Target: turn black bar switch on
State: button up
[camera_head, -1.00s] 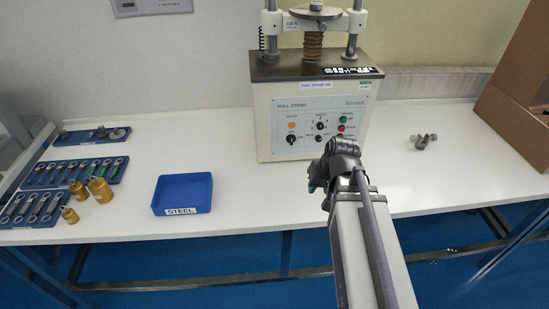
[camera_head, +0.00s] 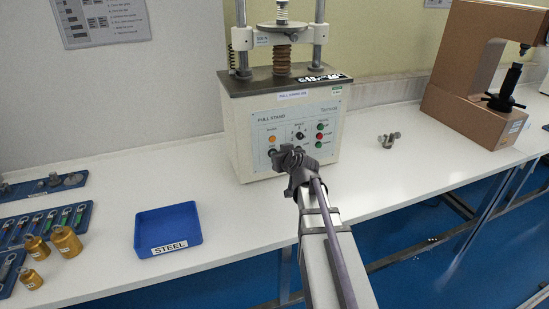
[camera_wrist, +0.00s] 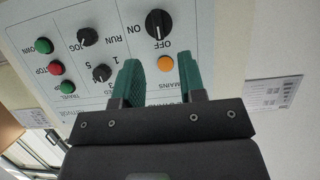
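The black bar switch (camera_wrist: 158,24) is on the machine's front panel, upside down in the wrist view. ON is printed to its left and OFF below it; its bar stands roughly in line with the OFF side. My gripper (camera_wrist: 158,62) is open and empty, its two green fingers spread. The fingertips lie below the switch in the wrist view, with the orange MAINS lamp (camera_wrist: 166,63) showing between them. Contact with the panel cannot be told. In the head view my gripper (camera_head: 287,152) is at the lower left of the pull stand's panel (camera_head: 270,125), covering part of it.
Other controls beside the switch are two knobs (camera_wrist: 87,37) (camera_wrist: 101,73) and green and red buttons (camera_wrist: 55,68). A blue STEEL tray (camera_head: 140,240), brass weights (camera_head: 66,241) and a brown tester (camera_head: 455,120) stand on the white table.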

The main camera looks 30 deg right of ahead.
jog(key=b+x, duration=0.1)
jog(key=x, duration=0.5)
jog(key=shift+b, duration=0.3)
grip_shut()
